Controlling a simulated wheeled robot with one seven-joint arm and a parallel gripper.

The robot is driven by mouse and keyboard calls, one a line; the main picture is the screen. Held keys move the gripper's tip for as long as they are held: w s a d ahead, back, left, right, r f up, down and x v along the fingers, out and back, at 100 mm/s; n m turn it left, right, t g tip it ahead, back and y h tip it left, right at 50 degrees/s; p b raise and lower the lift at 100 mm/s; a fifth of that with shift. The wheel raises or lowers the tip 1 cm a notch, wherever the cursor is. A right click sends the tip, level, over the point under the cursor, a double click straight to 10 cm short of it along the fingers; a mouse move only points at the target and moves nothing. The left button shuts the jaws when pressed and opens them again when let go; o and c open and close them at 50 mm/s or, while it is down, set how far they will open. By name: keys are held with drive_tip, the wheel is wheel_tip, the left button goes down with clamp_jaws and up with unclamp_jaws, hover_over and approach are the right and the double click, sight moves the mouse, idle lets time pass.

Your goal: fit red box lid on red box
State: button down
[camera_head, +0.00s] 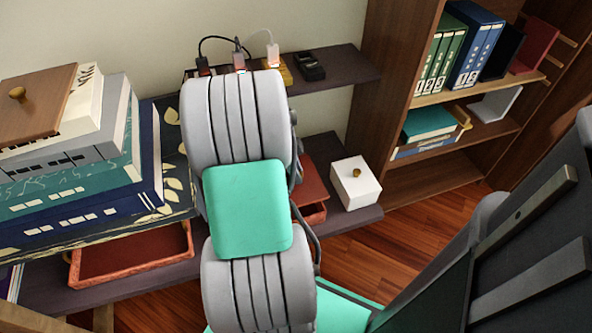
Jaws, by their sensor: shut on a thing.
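A low open red box (133,262) with an orange-red rim sits on the lower dark shelf at the left, under the stack of books. A second red piece (311,183) shows just right of my arm, with an orange-red edge below it. My arm covers most of it, so I cannot tell whether it is a box, a lid or both. My gripper is hidden behind my grey and green arm links, so its hold and its distance from the red pieces do not show.
A stack of large books (80,170) with a brown knobbed wooden lid (38,100) stands at the left. A white box (356,188) with a gold knob sits right of my arm. Chargers and a black device (309,66) lie on the upper shelf. A bookcase (385,90) stands at the right.

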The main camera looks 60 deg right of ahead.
sight(297, 186)
drive_tip(key=shift+f+b, duration=1.55)
drive_tip(key=shift+f, duration=0.9)
drive_tip(key=shift+f+b, duration=0.75)
drive_tip(key=shift+f, duration=0.3)
drive_tip(key=c, duration=1.1)
unclamp_jaws()
drive_tip(key=shift+r, duration=0.1)
drive_tip(key=p+v, duration=0.3)
drive_tip(key=v, duration=0.4)
drive_tip(key=shift+w+a+r, duration=0.1)
drive_tip(key=shift+r, duration=0.25)
